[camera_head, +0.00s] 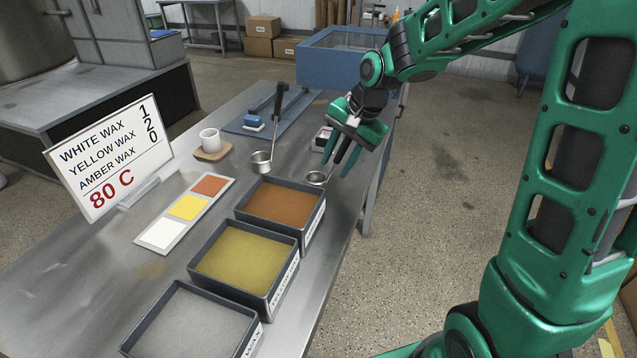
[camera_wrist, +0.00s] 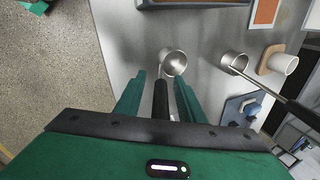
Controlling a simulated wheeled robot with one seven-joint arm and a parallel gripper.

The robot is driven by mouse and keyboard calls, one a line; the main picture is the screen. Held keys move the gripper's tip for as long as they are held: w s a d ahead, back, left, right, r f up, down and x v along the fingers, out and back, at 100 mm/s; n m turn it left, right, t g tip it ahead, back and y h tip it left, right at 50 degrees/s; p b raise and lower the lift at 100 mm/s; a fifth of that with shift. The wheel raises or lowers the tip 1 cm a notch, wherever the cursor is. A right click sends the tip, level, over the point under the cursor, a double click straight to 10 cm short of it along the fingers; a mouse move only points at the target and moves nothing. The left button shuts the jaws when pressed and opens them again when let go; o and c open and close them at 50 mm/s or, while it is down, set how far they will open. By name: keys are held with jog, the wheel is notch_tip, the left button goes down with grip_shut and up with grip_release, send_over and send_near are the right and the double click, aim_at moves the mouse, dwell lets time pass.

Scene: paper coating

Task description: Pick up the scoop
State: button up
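The scoop is a small metal cup (camera_head: 316,178) on the table near its right edge, beyond the brown tray. In the wrist view, its cup (camera_wrist: 173,63) lies just past my fingertips, and its black handle (camera_wrist: 160,100) runs back between my fingers. My gripper (camera_head: 341,160) points down at the scoop. In the wrist view, the gripper (camera_wrist: 158,80) is open, with a gap on each side of the handle. A second ladle (camera_head: 262,161) with a long black handle stands to the left; it also shows in the wrist view (camera_wrist: 235,62).
Trays of brown (camera_head: 280,204), yellow (camera_head: 242,258) and grey (camera_head: 190,325) material line the table's front. A white mug (camera_head: 210,140) on a wooden coaster, a colour strip (camera_head: 187,208) and a wax sign (camera_head: 108,158) stand left. A small grey item (camera_head: 322,138) sits behind the scoop.

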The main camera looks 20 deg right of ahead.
grip_shut()
jog(key=shift+r, duration=0.1)
notch_tip(320, 180, up, 10)
jog(key=shift+f, duration=0.1)
dwell(0.4)
